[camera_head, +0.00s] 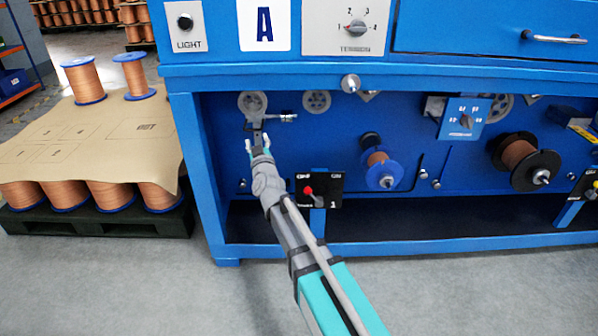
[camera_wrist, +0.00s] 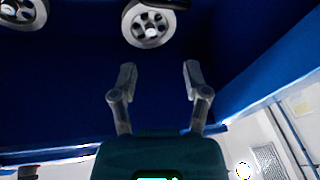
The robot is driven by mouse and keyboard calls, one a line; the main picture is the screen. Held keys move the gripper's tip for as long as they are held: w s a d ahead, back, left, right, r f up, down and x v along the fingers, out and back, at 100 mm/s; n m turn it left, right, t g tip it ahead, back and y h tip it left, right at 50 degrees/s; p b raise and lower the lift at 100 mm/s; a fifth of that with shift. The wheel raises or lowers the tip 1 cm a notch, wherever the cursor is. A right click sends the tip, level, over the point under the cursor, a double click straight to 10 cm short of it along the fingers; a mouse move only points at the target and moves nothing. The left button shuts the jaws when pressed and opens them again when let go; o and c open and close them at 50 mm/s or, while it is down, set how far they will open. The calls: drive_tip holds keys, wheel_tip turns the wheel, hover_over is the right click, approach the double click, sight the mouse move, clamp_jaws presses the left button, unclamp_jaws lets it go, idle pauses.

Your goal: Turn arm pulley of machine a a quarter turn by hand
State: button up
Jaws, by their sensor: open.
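Machine A is blue, with a white "A" sign (camera_head: 264,25). A grey spoked pulley (camera_head: 252,103) hangs at the upper left of its open bay, with a dark arm piece (camera_head: 257,124) below it; I take it for the arm pulley. My gripper (camera_head: 257,142) is open and empty, just below that pulley in the head view. In the wrist view a pale spoked pulley (camera_wrist: 149,30) lies beyond the open fingertips (camera_wrist: 157,78), roughly centred between them, with a visible gap. A dark piece partly covers its top edge.
A second pulley (camera_head: 316,101) sits to the right; a wheel (camera_wrist: 18,12) shows at the wrist view's upper left. A red-knobbed switch box (camera_head: 318,190) and blue spool (camera_head: 380,172) are right of my arm. The bay's left post (camera_head: 203,165) is close.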

drive_tip(key=s+d+f+m+g+p, duration=0.1)
drive_tip(key=s+d+f+g+p, duration=0.4)
drive_tip(key=s+d+g+p, duration=0.6)
drive_tip(key=shift+d+g+h, duration=0.3)
drive_tip(key=shift+d, duration=0.3)
idle(0.5)
drive_tip(key=shift+f, duration=0.1)
idle(0.7)
drive_tip(key=s+d+f+m+g+h+p, duration=0.15)
drive_tip(key=s+d+g, duration=0.25)
drive_tip(key=s+d, duration=0.4)
drive_tip(key=s+d+m+g+h+p, duration=0.25)
drive_tip(key=s+d+g, duration=0.2)
drive_tip(key=s, duration=0.55)
wheel_tip(320, 180, up, 37)
drive_tip(key=p, duration=3.6)
drive_tip(key=shift+w+d+m+p, duration=0.15)
drive_tip(key=shift+d+m+p, duration=0.1)
drive_tip(key=shift+m+p, duration=0.15)
drive_tip(key=shift+f, duration=0.1)
